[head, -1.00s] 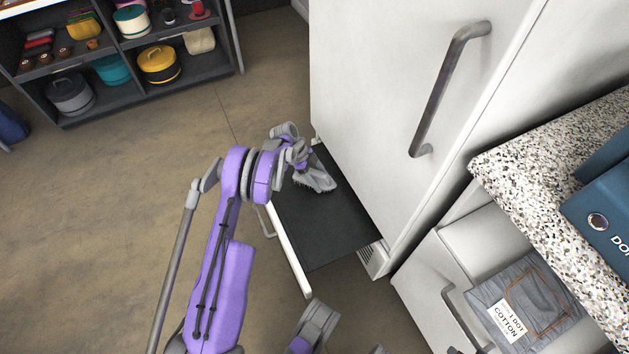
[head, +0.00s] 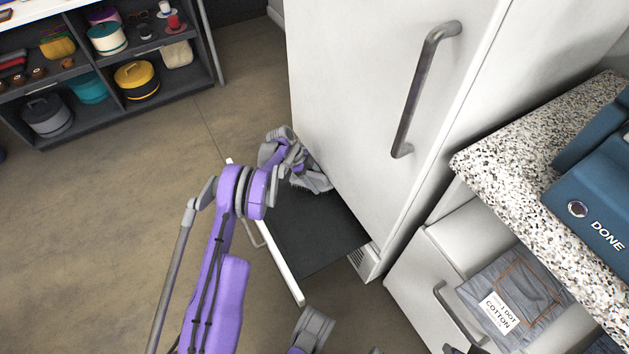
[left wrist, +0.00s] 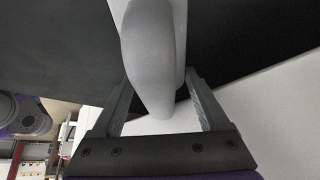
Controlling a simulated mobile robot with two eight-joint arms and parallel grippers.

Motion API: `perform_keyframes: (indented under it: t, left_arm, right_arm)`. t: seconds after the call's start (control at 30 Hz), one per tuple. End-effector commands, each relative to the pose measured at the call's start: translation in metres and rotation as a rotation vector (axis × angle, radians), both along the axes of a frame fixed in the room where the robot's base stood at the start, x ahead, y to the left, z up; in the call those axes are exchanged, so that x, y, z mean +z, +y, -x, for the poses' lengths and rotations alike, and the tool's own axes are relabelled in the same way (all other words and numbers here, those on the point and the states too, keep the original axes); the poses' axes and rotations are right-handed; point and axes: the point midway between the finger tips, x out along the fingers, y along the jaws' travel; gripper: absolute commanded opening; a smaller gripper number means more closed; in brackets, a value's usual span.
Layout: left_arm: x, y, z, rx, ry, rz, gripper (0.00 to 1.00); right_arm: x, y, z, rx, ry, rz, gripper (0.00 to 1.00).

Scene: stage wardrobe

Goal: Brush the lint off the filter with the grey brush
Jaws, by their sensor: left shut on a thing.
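A dark flat filter (head: 310,235) with a white front edge sticks out low from the tall white cabinet. No separate lint can be made out on it. The grey brush (head: 315,183) is at the filter's far end, close to the cabinet face, with its bristles down over the filter. I cannot tell whether they touch. My left gripper (head: 296,163) is shut on the brush's handle. In the left wrist view the pale grey handle (left wrist: 153,60) lies between the fingers of my left gripper (left wrist: 160,88). My right gripper is not clearly in view.
The white cabinet (head: 360,110) with its long handle (head: 425,90) stands right beside the filter. A speckled counter (head: 520,160) with a blue box (head: 600,205) and an open drawer with folded grey cloth (head: 515,290) are at right. Open floor (head: 100,230) lies left.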

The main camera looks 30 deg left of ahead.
Motion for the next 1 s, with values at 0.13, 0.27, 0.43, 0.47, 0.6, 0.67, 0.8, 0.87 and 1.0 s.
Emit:
perform_keyframes:
  t: [0.13,0.27,0.43,0.47,0.6,0.67,0.8,0.87,1.0]
  left_arm:
    - [0.004,-0.003,-0.005,0.004,-0.011,0.003,0.26]
    - [0.014,-0.004,-0.005,0.004,-0.011,0.005,0.26]
    - [0.034,-0.005,-0.005,0.001,-0.013,0.004,0.17]
    - [0.037,-0.005,-0.005,0.0,-0.014,0.004,0.17]
    - [0.052,-0.005,-0.005,-0.002,-0.015,0.004,0.17]
    - [0.058,-0.005,-0.005,-0.003,-0.016,0.004,0.08]
    - [0.066,-0.005,-0.005,-0.003,-0.016,0.003,0.0]
    - [0.066,-0.005,-0.005,-0.003,-0.016,0.003,0.0]
    - [0.065,-0.006,-0.005,-0.004,-0.013,0.005,0.0]
  right_arm:
    - [0.001,0.0,0.0,0.0,0.0,0.0,0.3]
    - [0.004,0.0,0.001,0.0,0.001,0.0,0.3]
    - [0.01,0.0,0.002,0.0,0.001,0.0,0.3]
    - [0.011,0.0,0.002,0.0,0.001,0.0,0.3]
    - [0.018,0.0,0.003,0.0,0.001,0.0,0.3]
    - [0.021,0.0,0.004,0.0,0.0,0.0,0.3]
    - [0.024,0.0,0.005,0.0,0.0,0.0,0.3]
    - [0.024,0.0,0.005,0.0,0.0,0.0,0.3]
    - [0.023,0.0,0.005,0.0,0.0,0.0,0.3]
